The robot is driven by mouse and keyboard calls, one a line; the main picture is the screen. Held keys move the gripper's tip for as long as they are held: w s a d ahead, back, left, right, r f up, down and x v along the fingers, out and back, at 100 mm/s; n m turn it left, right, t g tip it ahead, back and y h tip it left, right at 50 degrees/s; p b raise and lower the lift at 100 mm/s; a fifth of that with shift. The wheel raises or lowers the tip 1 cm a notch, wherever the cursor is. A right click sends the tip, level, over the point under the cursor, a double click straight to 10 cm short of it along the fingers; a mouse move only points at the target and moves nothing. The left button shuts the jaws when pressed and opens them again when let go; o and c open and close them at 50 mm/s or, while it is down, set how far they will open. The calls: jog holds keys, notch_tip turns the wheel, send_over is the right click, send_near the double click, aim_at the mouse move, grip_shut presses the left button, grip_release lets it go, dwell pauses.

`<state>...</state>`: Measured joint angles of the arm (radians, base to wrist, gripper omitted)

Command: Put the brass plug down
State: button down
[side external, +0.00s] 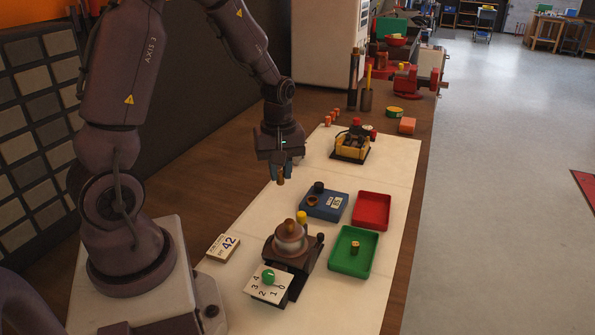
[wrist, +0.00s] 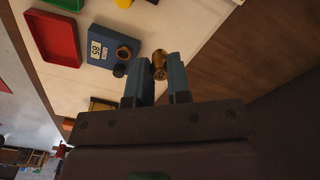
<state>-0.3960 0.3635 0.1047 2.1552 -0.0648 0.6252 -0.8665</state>
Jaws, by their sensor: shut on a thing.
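The brass plug (wrist: 159,65) is pinched upright or nearly so between the blue fingers of my gripper (wrist: 160,70) in the wrist view. In the side view, my gripper (side external: 280,170) points down, and the plug (side external: 281,180) sticks out below its fingertips. The plug hangs above the pale work mat (side external: 240,240), left of the blue box with a label (side external: 325,206). The plug's upper part is hidden by the fingers. I cannot tell its exact height above the mat.
A red tray (side external: 371,212) and a green tray (side external: 350,269) lie to the right; a small brass piece (side external: 354,247) is in the green one. Bare mat surrounds the area under my gripper.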

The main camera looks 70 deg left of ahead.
jog(key=d+m, duration=0.1)
jog(key=d, duration=0.2)
jog(key=s+d+m, duration=0.1)
jog(key=d, duration=0.2)
jog(key=d+m, duration=0.2)
jog(key=d, duration=0.2)
jog(key=shift+s+r, duration=0.1)
jog(key=shift+s, duration=0.2)
jog(key=s+d+f+m, duration=0.1)
jog(key=s+d+m, duration=0.1)
jog(key=d+m, duration=0.25)
send_over(351, 263)
jog(key=f, duration=0.9)
jog(key=shift+s+f, duration=0.35)
jog(key=shift+w+f, duration=0.2)
jog(key=shift+f, duration=0.1)
jog(key=shift+w+f, duration=0.15)
jog(key=shift+f, duration=1.45)
